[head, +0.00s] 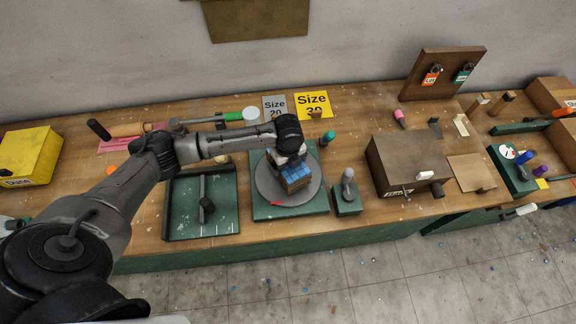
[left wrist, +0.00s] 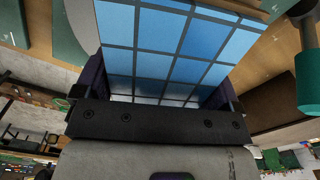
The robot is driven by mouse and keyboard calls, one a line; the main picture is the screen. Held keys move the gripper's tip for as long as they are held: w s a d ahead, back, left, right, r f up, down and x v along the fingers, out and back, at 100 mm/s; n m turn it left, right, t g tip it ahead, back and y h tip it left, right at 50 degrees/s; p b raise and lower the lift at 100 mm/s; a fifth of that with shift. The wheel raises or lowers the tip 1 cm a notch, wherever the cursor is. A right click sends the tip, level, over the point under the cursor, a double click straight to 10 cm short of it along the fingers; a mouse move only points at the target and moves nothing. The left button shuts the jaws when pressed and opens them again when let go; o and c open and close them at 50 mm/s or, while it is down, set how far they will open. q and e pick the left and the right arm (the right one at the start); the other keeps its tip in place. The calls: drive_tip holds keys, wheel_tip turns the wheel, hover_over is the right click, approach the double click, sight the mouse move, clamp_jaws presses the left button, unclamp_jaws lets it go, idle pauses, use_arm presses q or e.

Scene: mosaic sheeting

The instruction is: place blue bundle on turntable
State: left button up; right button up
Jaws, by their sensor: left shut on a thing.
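The blue bundle (head: 292,175) has a blue tiled face and brown lower sides. My left gripper (head: 289,160) is shut on it, over the turntable. In the left wrist view, the bundle's blue tiles (left wrist: 170,45) fill the space between the two fingers (left wrist: 160,95). The turntable (head: 312,190) is a round grey disc on a green square base, and the bundle and gripper cover part of it. I cannot tell whether the bundle touches the disc. My right gripper is not in view.
A green tray (head: 175,215) with a dark-handled tool lies left of the turntable. A small green block with a grey knob (head: 347,190) and a brown box (head: 395,165) stand to its right. Yellow (head: 312,104) and grey (head: 274,106) size cards lie behind. A teal-topped peg (head: 327,138) is close by.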

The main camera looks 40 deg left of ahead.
use_arm(q)
drive_tip(key=shift+f, duration=1.15)
drive_tip(key=shift+f, duration=0.1)
drive_tip(key=o, duration=1.3)
drive_tip(key=shift+f, duration=0.15)
drive_tip(key=shift+c, duration=0.2)
